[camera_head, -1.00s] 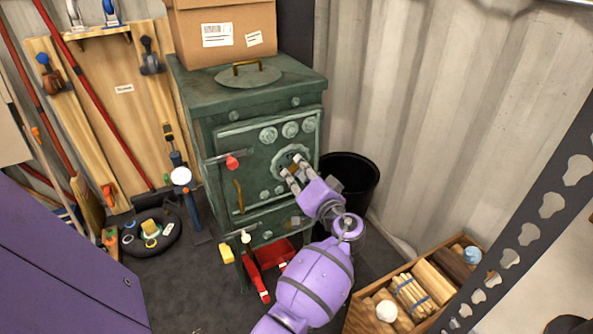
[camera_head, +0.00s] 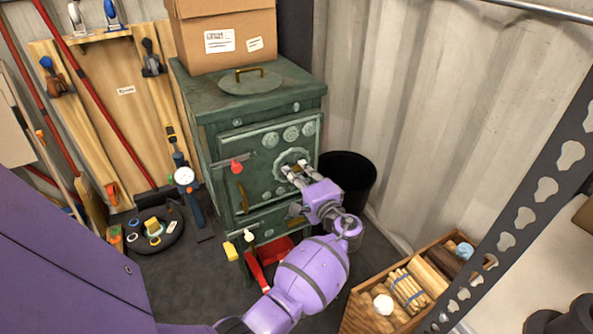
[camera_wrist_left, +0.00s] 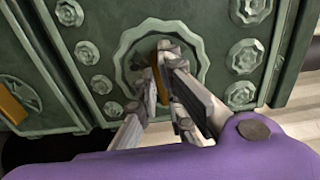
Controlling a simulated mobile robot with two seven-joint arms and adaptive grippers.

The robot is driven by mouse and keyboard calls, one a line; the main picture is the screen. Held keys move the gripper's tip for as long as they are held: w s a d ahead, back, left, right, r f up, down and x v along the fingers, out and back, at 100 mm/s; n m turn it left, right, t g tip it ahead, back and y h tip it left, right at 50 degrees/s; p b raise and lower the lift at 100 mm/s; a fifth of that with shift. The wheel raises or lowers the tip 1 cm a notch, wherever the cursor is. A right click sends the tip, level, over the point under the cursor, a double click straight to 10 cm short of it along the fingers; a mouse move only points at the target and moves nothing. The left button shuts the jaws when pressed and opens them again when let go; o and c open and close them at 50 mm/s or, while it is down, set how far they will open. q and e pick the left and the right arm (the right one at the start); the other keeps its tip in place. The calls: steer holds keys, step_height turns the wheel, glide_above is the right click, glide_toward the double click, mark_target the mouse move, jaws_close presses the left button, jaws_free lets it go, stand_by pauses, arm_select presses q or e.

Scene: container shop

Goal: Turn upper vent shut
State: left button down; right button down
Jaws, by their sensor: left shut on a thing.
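A green cast stove (camera_head: 225,108) stands against the container wall. The upper vent (camera_head: 293,156) is a round scalloped plate on the stove's front, right of the door; it also shows in the left wrist view (camera_wrist_left: 133,47). My left gripper (camera_head: 291,171) is at this vent. In the left wrist view the left gripper (camera_wrist_left: 164,62) is shut on the vent's brass tab (camera_wrist_left: 156,73), which shows between the fingers. The fingers and tab cover the vent's middle, so its openings are hidden. My right gripper is not in view.
A cardboard box (camera_head: 222,30) sits on the stove top. A black bin (camera_head: 352,176) stands close right of the stove. A wooden crate (camera_head: 352,312) and red tools (camera_head: 272,255) lie low in front. A red-knobbed door handle (camera_head: 236,167) sticks out left of the vent.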

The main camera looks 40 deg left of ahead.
arm_select(q)
steer(key=shift+m, duration=0.3)
steer(key=c, duration=1.9)
jaws_free()
steer(key=shift+o, duration=0.2)
steer(key=v, duration=1.2)
